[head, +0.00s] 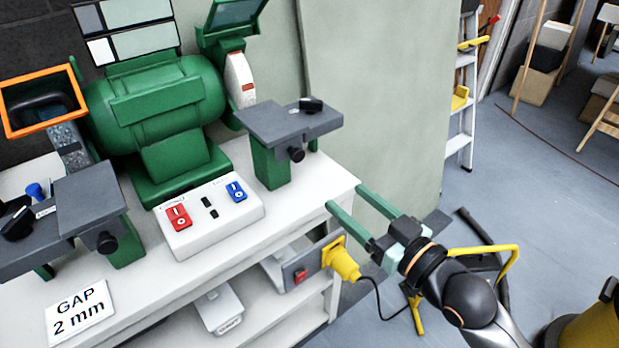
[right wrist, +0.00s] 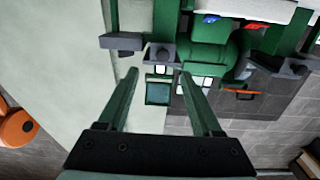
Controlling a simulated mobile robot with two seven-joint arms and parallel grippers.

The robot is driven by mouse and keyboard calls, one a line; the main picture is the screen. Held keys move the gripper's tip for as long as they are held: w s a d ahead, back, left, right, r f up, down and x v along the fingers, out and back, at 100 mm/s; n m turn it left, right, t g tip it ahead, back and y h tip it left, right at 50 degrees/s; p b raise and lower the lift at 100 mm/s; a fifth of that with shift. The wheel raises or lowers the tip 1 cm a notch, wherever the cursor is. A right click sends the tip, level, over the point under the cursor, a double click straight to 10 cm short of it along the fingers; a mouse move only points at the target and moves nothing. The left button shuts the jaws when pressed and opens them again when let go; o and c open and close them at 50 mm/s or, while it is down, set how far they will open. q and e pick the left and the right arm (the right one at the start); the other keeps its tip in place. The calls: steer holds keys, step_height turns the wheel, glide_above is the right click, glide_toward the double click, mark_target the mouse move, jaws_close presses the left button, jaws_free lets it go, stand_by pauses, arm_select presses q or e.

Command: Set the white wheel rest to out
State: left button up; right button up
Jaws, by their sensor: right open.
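The white wheel (head: 240,80) is on the right side of the green bench grinder (head: 155,105). Its grey rest (head: 285,124) stands in front of it on a green post, with a black knob (head: 296,154) on the front and a black lever (head: 311,105) on top. My right gripper (head: 345,197) is open and empty, off the bench's right front corner, to the right of and nearer than the rest, apart from it. In the right wrist view, the open fingers (right wrist: 158,73) point toward the grinder. My left gripper is out of view.
The white bench (head: 240,225) holds a switch box (head: 208,212), another grey rest (head: 92,205) at left and a "GAP 2 mm" card (head: 80,312). A yellow plug (head: 343,262) sits below my right gripper. A ladder (head: 462,100) stands behind; the grey floor at right is mostly open.

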mark_target(300, 158)
steer(key=x, duration=0.8)
steer(key=r+b+x, duration=0.1)
steer(key=x, duration=0.3)
steer(key=shift+w+a, duration=0.1)
steer(key=shift+a, duration=0.35)
steer(key=shift+c, duration=0.3)
jaws_close()
stand_by(0.6)
